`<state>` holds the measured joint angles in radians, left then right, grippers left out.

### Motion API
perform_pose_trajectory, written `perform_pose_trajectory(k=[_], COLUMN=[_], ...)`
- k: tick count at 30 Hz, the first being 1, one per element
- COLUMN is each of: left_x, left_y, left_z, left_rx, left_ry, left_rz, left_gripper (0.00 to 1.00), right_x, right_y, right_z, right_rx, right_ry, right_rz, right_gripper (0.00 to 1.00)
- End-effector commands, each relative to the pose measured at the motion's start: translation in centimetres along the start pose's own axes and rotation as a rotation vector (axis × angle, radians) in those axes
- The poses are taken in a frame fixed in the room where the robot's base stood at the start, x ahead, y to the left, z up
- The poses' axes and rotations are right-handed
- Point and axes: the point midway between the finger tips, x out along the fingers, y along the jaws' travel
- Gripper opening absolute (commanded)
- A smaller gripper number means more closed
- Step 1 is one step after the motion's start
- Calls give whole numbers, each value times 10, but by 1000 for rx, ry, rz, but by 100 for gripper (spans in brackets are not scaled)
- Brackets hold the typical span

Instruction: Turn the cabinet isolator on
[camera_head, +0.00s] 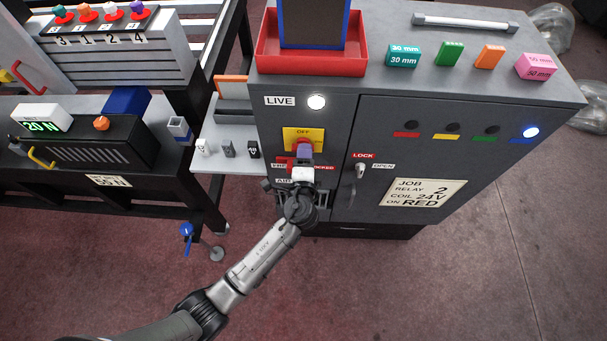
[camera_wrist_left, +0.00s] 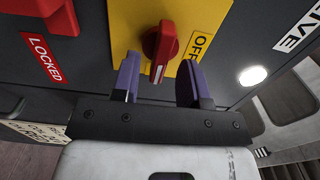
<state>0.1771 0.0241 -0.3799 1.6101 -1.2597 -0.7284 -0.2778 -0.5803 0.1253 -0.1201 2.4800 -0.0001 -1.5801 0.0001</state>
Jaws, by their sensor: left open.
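The cabinet isolator is a red rotary handle (camera_wrist_left: 160,48) on a yellow plate (camera_head: 291,136) marked OFF, on the front of the grey cabinet. In the head view my gripper hides most of the handle. My left gripper (camera_head: 304,152) is in front of the plate's lower part. In the left wrist view its purple fingers (camera_wrist_left: 160,72) are open, one on each side of the red handle, with gaps visible. I cannot tell how deep the handle sits between them. My right gripper is in neither view.
A lit white lamp (camera_head: 316,102) beside the LIVE label is above the isolator. A red LOCKED part (camera_wrist_left: 48,14) is close beside the plate. A lock switch (camera_head: 360,170) is on the door to the right. A red tray (camera_head: 312,64) stands on the cabinet top.

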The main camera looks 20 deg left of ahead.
Motion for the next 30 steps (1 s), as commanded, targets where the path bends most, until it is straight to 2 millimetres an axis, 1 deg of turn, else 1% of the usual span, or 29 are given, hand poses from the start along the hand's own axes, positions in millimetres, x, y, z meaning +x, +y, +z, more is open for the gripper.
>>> perform_pose_trajectory(k=[9, 15, 18, 22, 25, 30], left_x=[-62, -97, -110, -121, -126, -128], left_y=[2, 2, 1, 1, 0, 0], left_z=[0, 0, 0, 0, 0, 0], left_rx=[-1, -1, 0, -1, 0, 0], left_ry=[1, 0, 0, 1, 0, 0], left_rz=[3, 3, 2, 1, 1, 0], left_gripper=[40, 40, 40, 40, 40, 40], right_x=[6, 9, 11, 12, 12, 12], right_y=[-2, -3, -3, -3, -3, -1], right_z=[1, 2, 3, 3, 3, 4], right_rx=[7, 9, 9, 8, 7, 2], right_ry=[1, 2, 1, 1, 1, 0], right_rz=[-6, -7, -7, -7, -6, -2], right_gripper=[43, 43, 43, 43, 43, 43])
